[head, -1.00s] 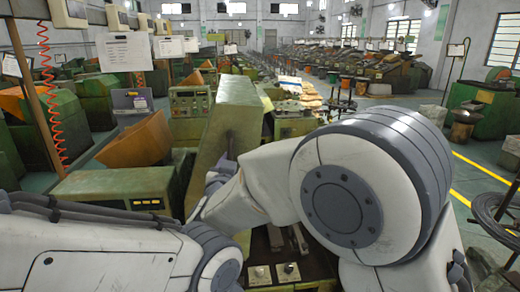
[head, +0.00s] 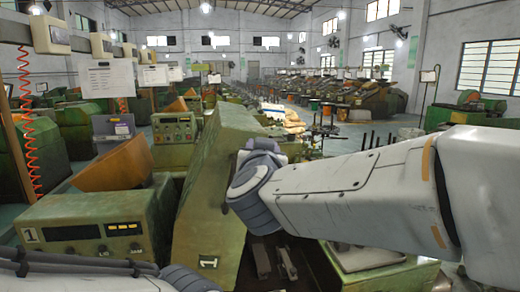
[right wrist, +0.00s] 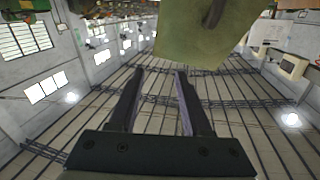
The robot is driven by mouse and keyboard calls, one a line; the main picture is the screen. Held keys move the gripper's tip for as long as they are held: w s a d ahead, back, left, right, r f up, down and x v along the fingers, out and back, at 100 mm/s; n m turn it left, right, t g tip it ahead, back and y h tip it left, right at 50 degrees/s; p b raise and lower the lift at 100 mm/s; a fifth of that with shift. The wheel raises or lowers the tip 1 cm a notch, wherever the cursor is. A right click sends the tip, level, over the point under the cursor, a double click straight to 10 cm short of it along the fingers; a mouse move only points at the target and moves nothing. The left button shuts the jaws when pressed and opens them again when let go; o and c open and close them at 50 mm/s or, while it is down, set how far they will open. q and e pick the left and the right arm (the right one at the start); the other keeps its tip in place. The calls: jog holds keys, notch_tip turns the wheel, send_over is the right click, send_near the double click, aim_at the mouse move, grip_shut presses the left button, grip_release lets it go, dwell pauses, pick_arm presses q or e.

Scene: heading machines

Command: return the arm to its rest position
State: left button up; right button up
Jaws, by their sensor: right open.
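My right arm crosses the head view from the right, with its forearm raised in front of the green heading machine (head: 208,175). Its far end is beside the machine's tall sloped cover; I cannot tell whether they touch. A greenish machine part (right wrist: 205,38) shows beyond the fingertips there. Only part of my left arm shows at the head view's lower left; its gripper is out of view.
A control box (head: 95,230) stands at the left, by an orange chute (head: 115,165). A control panel (head: 174,128) stands behind. Rows of machines fill the hall. The right wrist view is inverted, with roof beams low in it.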

jog(key=s+d+f+n+g+y, duration=0.1)
jog(key=d+f+n+g+y, duration=0.2)
jog(key=f, duration=0.8)
jog(key=s+d+f+g, duration=0.2)
jog(key=d+f+g, duration=0.15)
jog(key=f, duration=0.75)
jog(key=s+d+f+m+g+h, duration=0.1)
jog(key=s+d+f+g, duration=0.35)
jog(key=s+f, duration=0.25)
jog(key=s+d+f+g+h, duration=0.1)
jog(key=s+d+f+g, duration=0.3)
jog(key=s+d+f, duration=0.3)
jog(key=s+a+r+n+g+b, duration=0.1)
jog(key=s+a+n+b, duration=0.1)
jog(key=s+a, duration=0.5)
jog(key=s+a+r+n+g+y+b, duration=0.1)
jog(key=s+a+n+b, duration=0.1)
jog(key=s+a+n, duration=0.3)
jog(key=s+a, duration=0.2)
jog(key=a, duration=0.1)
jog(key=shift+a+r+g, duration=0.3)
jog(key=shift+r, duration=0.1)
